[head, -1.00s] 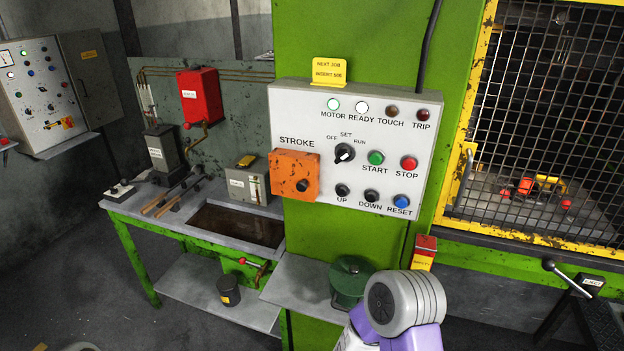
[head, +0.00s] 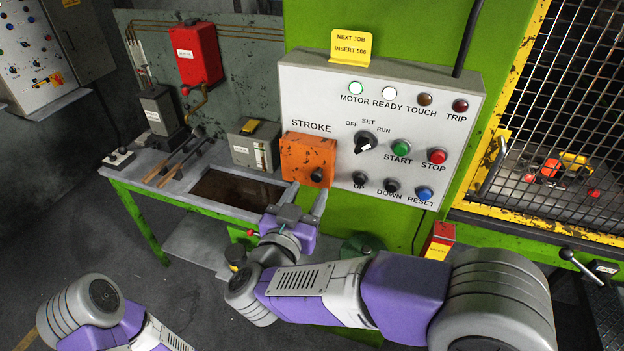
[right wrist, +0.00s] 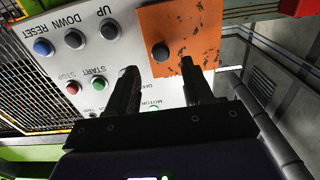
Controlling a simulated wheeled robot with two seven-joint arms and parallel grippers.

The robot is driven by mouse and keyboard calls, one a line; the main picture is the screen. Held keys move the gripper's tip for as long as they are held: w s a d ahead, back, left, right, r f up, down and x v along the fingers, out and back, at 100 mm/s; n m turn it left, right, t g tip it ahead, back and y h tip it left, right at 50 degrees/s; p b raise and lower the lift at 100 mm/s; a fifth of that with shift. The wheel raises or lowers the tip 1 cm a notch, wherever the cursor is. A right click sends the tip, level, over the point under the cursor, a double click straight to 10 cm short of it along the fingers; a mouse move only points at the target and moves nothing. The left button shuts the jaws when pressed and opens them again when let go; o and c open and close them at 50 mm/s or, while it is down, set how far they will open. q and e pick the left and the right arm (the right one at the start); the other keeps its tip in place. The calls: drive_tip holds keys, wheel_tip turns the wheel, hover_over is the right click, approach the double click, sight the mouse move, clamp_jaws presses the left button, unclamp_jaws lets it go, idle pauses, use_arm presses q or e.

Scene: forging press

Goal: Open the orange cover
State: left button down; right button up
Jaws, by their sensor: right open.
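The orange cover (head: 306,154) is a worn box under the STROKE label at the lower left of the white control panel (head: 425,112). It is shut, with a black knob (head: 317,175) at its lower right. My right gripper (head: 305,194) is open and empty just below and in front of the cover. In the right wrist view, which is upside down, the cover (right wrist: 200,38) and its knob (right wrist: 160,52) appear beyond the two open fingers (right wrist: 158,70). The knob lies roughly between the fingertips in that picture; contact cannot be seen. My left gripper is outside the view.
The panel carries a selector (head: 365,142), a red STOP button (head: 437,156) and several other buttons close right of the cover. A grey box (head: 252,146) stands on the bench to its left. A yellow-framed mesh guard (head: 560,110) is at right.

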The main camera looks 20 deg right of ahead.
sight(316, 178)
drive_tip(key=shift+x, duration=2.1)
clamp_jaws()
